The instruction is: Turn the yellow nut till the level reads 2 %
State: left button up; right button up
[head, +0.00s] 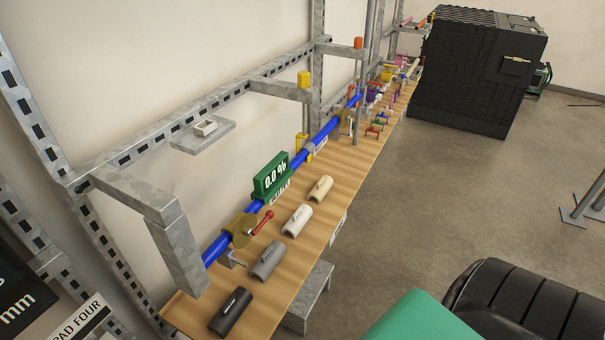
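A green level display (272,174) on the blue pipe (325,130) reads 0.0 %. A yellow cylindrical piece (304,79), which looks like the yellow nut, stands on top of the end of a grey bracket arm above the pipe. Another yellow piece (301,146) is lower down, behind the pipe and partly hidden by it. I cannot tell whether the two yellow pieces are joined. Neither of my grippers shows in the head view.
A wooden bench (318,222) carries several pipe saddles, such as a dark one (231,311). A red-handled lever (262,222) sits by the pipe. Grey steel framing (178,250) stands at the near left. A black cabinet (470,75) stands behind, with open floor (440,200) to the right.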

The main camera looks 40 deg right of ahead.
aim_at(304, 77)
jog(key=k+l+z, duration=0.1)
jog(key=l, duration=0.4)
jog(key=k+l, duration=0.1)
jog(key=l, duration=0.45)
jog(key=l+z, duration=0.15)
jog(key=l, duration=0.35)
jog(key=k, duration=0.05)
